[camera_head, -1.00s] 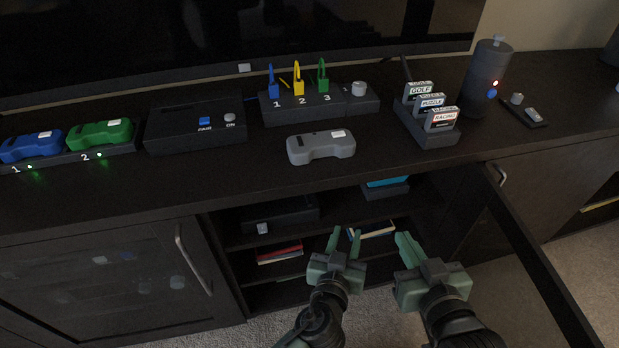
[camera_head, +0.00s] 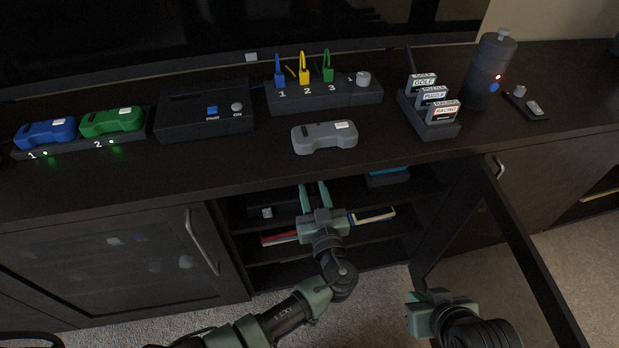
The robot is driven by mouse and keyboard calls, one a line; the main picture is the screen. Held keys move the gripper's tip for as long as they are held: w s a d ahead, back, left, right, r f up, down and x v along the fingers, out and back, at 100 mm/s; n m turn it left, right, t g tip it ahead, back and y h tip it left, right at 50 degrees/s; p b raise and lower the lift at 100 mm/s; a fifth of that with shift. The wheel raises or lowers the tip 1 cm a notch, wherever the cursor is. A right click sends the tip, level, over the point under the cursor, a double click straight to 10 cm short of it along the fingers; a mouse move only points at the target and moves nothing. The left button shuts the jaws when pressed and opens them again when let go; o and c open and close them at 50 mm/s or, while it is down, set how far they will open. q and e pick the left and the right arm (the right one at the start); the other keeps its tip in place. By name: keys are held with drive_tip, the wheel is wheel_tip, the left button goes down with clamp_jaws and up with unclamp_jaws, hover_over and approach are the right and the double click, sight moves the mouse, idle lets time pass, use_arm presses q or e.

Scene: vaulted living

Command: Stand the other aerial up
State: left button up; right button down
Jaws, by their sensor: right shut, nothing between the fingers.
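A thin dark upright rod (camera_head: 409,60), perhaps an aerial, rises behind the cartridge holder on the cabinet top. It is dim, and I cannot make out its base or a second aerial. My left gripper (camera_head: 314,190) is open and empty, its fingers pointing up and away at the front of the open shelf compartment. My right gripper (camera_head: 421,297) is shut and empty, low in front of the cabinet beside the open door. Both grippers are well apart from the rod.
The cabinet top holds blue (camera_head: 45,133) and green (camera_head: 111,121) controllers, a black box (camera_head: 205,125), a grey controller (camera_head: 324,137), a numbered plug box (camera_head: 330,98), cartridges (camera_head: 437,112) and a dark cylinder (camera_head: 490,70). The open door (camera_head: 520,240) stands out at right.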

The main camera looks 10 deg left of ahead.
use_arm(q)
drive_tip(key=shift+x, duration=1.8)
clamp_jaws()
